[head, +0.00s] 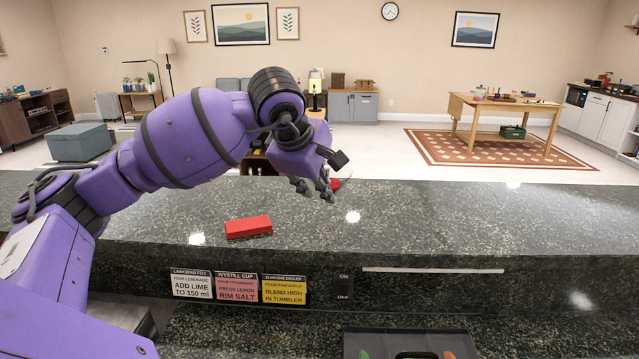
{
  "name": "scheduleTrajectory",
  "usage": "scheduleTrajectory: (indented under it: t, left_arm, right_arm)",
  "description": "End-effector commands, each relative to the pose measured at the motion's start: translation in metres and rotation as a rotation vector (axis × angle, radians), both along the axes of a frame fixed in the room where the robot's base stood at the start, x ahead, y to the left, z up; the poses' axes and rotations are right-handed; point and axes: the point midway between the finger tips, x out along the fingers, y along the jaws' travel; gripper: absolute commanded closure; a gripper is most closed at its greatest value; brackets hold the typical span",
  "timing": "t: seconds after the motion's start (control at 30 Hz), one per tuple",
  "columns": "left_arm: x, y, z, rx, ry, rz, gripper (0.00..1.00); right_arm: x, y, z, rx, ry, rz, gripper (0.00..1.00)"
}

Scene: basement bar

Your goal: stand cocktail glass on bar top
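My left gripper (315,188) hangs over the dark speckled bar top (440,215), fingers pointing down. A clear glass with something red in it (341,183), likely the cocktail glass, shows only in part just right of and behind the fingers. The gripper hides most of it, so I cannot tell whether the fingers hold it, or whether it touches the bar top. My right gripper is not in view.
Three recipe cards (238,287) are on the bar's front face. A dark tray (410,343) sits on the lower counter. The bar top's right side is clear.

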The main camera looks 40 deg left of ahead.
Motion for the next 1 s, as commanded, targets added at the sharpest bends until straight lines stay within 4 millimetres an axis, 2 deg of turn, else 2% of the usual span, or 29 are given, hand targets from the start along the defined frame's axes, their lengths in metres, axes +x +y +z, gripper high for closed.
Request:
scheduleTrajectory:
  t: [0.27, 0.43, 0.8, 1.0]
  left_arm:
    - [0.0, 0.0, 0.001, -0.001, 0.0, -0.001, 0.77]
    - [-0.005, 0.0, 0.013, 0.001, -0.004, 0.0, 0.77]
    - [-0.049, -0.008, 0.074, 0.002, -0.003, 0.001, 0.77]
    - [-0.064, -0.011, 0.096, 0.002, -0.001, 0.0, 0.77]
  right_arm:
    - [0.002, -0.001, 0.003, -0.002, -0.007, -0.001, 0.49]
    - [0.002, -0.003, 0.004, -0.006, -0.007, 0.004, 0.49]
    - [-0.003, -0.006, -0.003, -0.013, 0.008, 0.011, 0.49]
    - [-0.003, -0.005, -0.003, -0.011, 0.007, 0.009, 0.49]
